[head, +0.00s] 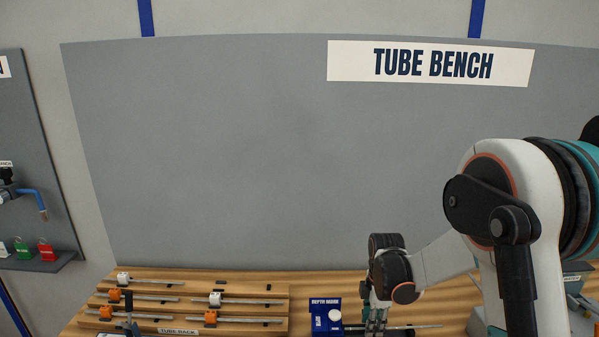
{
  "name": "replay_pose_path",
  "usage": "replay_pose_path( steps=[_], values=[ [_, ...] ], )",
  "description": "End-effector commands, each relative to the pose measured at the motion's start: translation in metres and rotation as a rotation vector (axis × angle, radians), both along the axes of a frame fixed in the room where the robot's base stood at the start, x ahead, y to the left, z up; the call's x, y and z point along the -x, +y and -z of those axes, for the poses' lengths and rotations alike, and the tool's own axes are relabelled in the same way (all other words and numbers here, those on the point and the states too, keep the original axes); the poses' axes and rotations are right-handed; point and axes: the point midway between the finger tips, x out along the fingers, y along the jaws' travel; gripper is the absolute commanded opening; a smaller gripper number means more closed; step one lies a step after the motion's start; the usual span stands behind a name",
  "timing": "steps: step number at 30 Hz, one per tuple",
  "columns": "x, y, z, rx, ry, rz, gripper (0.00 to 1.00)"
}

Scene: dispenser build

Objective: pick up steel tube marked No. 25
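Several thin steel tubes lie on the wooden tube rack (215,287) at the lower left, some with white or orange end pieces, such as one tube (250,320) at the front right of the rack. No number can be read on any tube. Another thin tube (425,326) lies to the right of the rack, running behind my gripper. My gripper (375,330) points down beside the blue depth gauge (326,317), at the bottom edge of the picture. Its fingertips are small and partly cut off, so I cannot tell whether it is open or holds anything.
A grey panel with a "TUBE BENCH" sign (430,64) stands behind the wooden bench (455,305). A grey fixture (580,305) sits at the far right, partly behind my arm. A second panel (25,130) with red and green items stands at the left.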

Motion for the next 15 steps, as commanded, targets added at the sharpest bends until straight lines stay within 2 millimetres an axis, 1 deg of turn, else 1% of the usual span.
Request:
replay_pose_path(
  steps=[4,5,6,8,15],
  values=[
    [0.0,0.0,-0.0008,0.0,0.0,0.0,0.28],
    [0.0,0.0,-0.0008,0.0,0.0,0.0,0.22],
    [-0.0001,0.0,-0.0008,0.0,0.0,0.0,0.12],
    [-0.0001,0.0,-0.0008,0.0,0.0,0.0,0.0],
    [-0.0001,0.0,-0.0018,0.0,0.0,0.0,0.0]
  ],
)
